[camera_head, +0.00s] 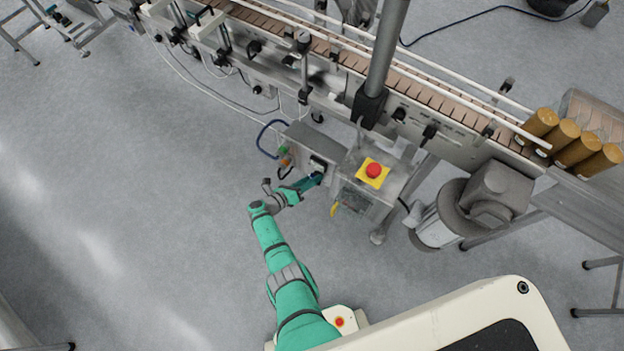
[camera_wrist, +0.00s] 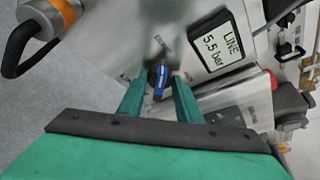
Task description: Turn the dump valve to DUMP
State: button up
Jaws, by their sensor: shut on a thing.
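The dump valve has a small blue handle (camera_wrist: 160,82) on a bare metal panel (camera_wrist: 120,48) in the wrist view. Its long side runs roughly up and down in that picture. Small lettering stands around it, too small to read. My gripper (camera_wrist: 158,88) has one green finger on each side of the handle and is shut on it. In the head view my gripper (camera_head: 312,181) reaches the front of a grey box left of the emergency stop. The handle is hidden there.
A display (camera_wrist: 215,45) reading "LINE 5.5 bar" sits close right of the handle. A red emergency stop on a yellow plate (camera_head: 374,171) is nearby. The conveyor (camera_head: 430,95) runs behind, with several amber containers (camera_head: 575,148) at right.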

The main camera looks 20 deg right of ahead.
dwell(0.5)
jog(key=o, duration=1)
jog(key=shift+o, duration=0.2)
jog(key=v, duration=1)
jog(key=shift+a, duration=0.35)
jog(key=shift+s, duration=0.15)
